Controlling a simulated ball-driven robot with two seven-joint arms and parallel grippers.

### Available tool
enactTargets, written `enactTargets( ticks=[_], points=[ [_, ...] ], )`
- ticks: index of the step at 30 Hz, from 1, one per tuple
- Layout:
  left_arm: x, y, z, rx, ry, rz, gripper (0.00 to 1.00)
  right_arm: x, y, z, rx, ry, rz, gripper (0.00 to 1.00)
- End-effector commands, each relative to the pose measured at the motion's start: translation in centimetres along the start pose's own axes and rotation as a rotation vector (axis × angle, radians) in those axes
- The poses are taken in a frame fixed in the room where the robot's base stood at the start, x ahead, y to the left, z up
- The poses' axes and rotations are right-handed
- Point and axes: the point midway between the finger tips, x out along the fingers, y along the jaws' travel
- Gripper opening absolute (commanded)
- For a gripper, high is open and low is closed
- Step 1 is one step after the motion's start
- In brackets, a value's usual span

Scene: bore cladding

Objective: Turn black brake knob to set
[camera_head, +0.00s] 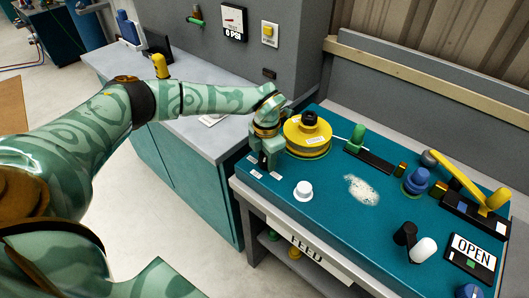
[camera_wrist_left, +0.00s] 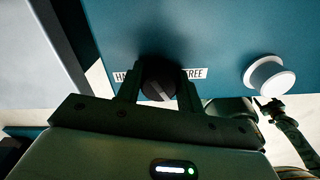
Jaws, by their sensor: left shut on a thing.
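The black brake knob (camera_wrist_left: 159,78) sits on the teal panel (camera_wrist_left: 220,40) between the fingers of my left gripper (camera_wrist_left: 158,95). The fingers are shut on it, one at each side. A pale line on the knob's face slants, but its exact setting is hard to read in the shadow. A white label (camera_wrist_left: 194,73) reading "FREE" is to the knob's right; another to its left is partly covered. In the head view my left gripper (camera_head: 268,162) points down at the panel's left end and hides the knob. My right gripper is not in view.
A yellow drum (camera_head: 307,138) with a black top stands close beside my left gripper. A white knob (camera_head: 303,190) is to the right on the panel, also seen in the wrist view (camera_wrist_left: 268,76). A blue knob (camera_head: 416,181), yellow lever (camera_head: 458,174) and OPEN display (camera_head: 472,256) are farther right.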

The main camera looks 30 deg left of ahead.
Motion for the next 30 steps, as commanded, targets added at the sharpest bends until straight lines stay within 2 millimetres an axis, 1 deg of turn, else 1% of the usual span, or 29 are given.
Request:
enactTargets(
  ticks=[1,3,9,15,21,30],
  points=[
    [-0.5,0.1,0.1,0.039,-0.004,0.002,0.14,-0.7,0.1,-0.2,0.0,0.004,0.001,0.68],
    [-0.5,0.0,0.1,0.103,-0.003,0.001,0.14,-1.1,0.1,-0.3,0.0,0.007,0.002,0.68],
    [-0.4,0.0,0.1,0.268,-0.004,0.002,0.14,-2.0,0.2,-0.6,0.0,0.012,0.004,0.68],
    [-0.3,0.0,0.1,0.392,-0.004,0.003,0.14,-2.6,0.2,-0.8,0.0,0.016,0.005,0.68],
    [-0.2,-0.1,0.1,0.466,-0.004,0.002,0.14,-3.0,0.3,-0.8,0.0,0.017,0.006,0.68],
    [-0.2,0.0,0.1,0.502,-0.004,0.003,0.14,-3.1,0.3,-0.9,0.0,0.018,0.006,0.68]
  ],
)
